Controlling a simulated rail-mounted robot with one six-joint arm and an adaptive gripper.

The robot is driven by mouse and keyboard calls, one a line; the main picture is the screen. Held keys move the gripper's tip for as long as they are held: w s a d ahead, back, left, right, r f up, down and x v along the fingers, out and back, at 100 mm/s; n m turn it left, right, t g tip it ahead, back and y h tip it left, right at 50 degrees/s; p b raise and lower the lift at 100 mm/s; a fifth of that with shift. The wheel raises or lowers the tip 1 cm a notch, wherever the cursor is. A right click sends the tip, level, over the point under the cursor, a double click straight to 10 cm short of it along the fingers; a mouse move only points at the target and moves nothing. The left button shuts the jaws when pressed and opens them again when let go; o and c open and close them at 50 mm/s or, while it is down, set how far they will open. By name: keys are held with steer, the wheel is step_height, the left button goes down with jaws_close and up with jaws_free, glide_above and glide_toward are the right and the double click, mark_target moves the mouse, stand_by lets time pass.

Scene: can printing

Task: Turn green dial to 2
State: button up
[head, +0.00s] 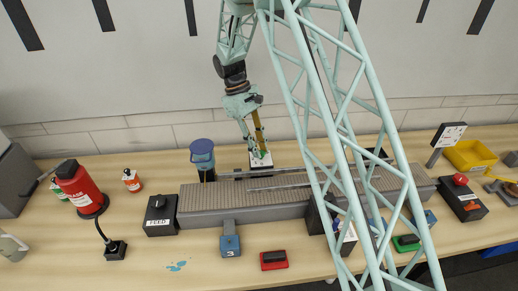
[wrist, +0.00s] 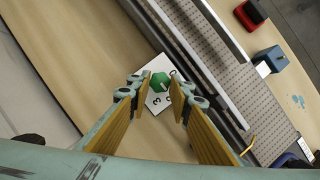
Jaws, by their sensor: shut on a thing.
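The green dial (head: 264,154) sits on a white plate (head: 257,163) on the table behind the conveyor, partly hidden by my gripper. In the wrist view the green dial (wrist: 160,82) lies between the fingertips, on the white plate (wrist: 155,110) with black digits. A 3 can be read on the plate; other marks are partly covered. The dial's pointing direction is too small to tell. My gripper (head: 261,149) reaches down from above and is shut on the dial; it also shows in the wrist view (wrist: 162,90).
The grey conveyor (head: 210,207) runs just in front of the plate. A blue cylinder (head: 202,155) stands close to the plate's left. A black FEED box (head: 160,215) is at the conveyor's left end, near a red extinguisher (head: 80,190). The wall is behind.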

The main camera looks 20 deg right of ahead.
steer(key=o, duration=0.9)
steer(key=shift+r, duration=0.1)
steer(key=v, duration=1.1)
steer(key=shift+w+a+r, duration=0.1)
steer(key=shift+a+r, duration=0.05)
steer(key=shift+r, duration=0.2)
